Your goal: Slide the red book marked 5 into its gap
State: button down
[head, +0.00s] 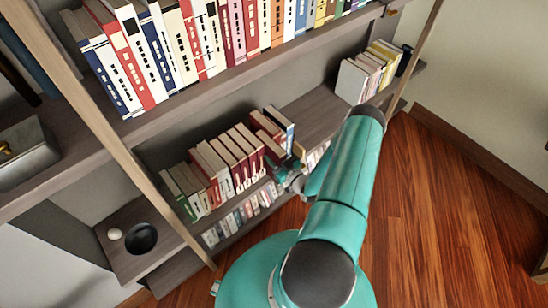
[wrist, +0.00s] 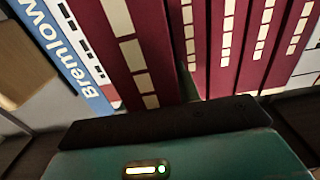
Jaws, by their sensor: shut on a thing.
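My gripper (head: 290,178) is shut on a red book with pale spine blocks, at the right end of the row of red books on the middle shelf. The held book (head: 272,147) is upright or nearly so. In the wrist view the red book (wrist: 140,50) fills the upper middle, larger and nearer than the other red spines (wrist: 235,45). A narrow dark slit (wrist: 186,70) separates it from them. The gripper's dark pad (wrist: 190,122) crosses in front of the spines. No number is readable. The arm and gripper partly hide how deep the book sits.
A blue book lettered "Bremlow" (wrist: 65,55) stands beside the held book. Green books (head: 183,193) stand at the row's left end. Bare shelf (head: 312,105) lies to the right, before pale books (head: 362,78). A full shelf of books (head: 180,45) is above; a lower row (head: 240,215) is below.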

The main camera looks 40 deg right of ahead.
jog(key=c, duration=0.9)
grip_release()
jog(key=shift+f, duration=0.1)
jog(key=s, duration=1.3)
jog(key=shift+s+d, duration=0.2)
jog(key=shift+s, duration=0.2)
jog(key=shift+s, duration=0.1)
